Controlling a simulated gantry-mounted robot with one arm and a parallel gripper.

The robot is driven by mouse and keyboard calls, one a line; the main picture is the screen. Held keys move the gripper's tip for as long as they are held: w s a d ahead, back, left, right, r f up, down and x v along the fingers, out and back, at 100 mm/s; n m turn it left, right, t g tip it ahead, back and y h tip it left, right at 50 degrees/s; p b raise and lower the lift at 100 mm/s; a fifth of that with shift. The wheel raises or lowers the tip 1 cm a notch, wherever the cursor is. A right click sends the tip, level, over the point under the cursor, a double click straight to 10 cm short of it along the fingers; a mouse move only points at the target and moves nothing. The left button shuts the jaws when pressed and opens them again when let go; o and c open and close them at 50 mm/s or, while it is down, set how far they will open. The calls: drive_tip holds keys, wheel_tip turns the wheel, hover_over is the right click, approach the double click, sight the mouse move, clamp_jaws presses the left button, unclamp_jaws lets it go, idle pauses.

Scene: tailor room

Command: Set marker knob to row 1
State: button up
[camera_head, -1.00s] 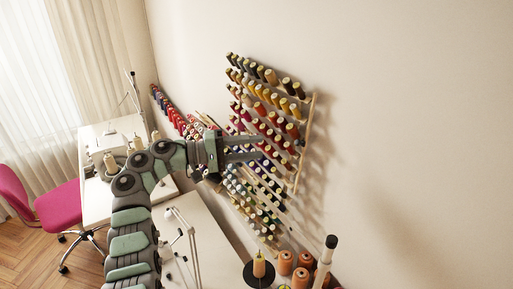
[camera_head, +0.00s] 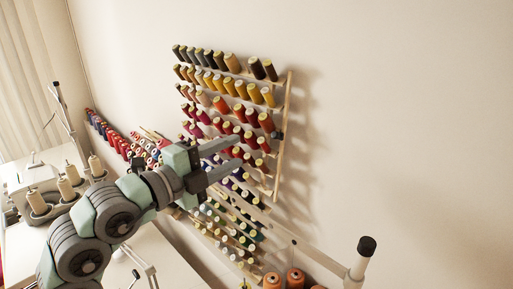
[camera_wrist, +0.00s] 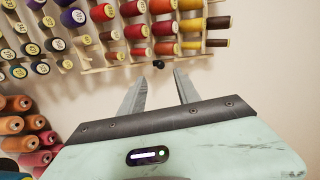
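A wall rack (camera_head: 283,105) holds rows of thread spools. The small dark marker knob (camera_head: 277,135) sits on its right side rail, around the level of the third and fourth rows from the top. In the wrist view, a small black knob (camera_wrist: 158,64) shows at the rack's edge, beyond my fingertips and roughly in line with the gap between them. My gripper (camera_head: 240,150) is open and empty, its two fingers apart and pointing at the rack. It also shows open in the wrist view (camera_wrist: 159,76). Its fingers appear short of the knob.
A pale pole with a black cap (camera_head: 362,258) stands at lower right. Orange spools (camera_head: 295,278) are below the rack. A sewing machine (camera_head: 30,180) with cream cones is at left. The wall right of the rack is bare.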

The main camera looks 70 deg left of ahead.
sight(273, 136)
drive_tip(key=shift+m, duration=0.7)
drive_tip(key=x, duration=0.7)
drive_tip(key=d+p+x, duration=0.1)
drive_tip(key=x, duration=0.2)
drive_tip(key=shift+w+a, duration=0.2)
drive_tip(key=shift+w, duration=0.4)
drive_tip(key=shift+c, duration=0.6)
clamp_jaws()
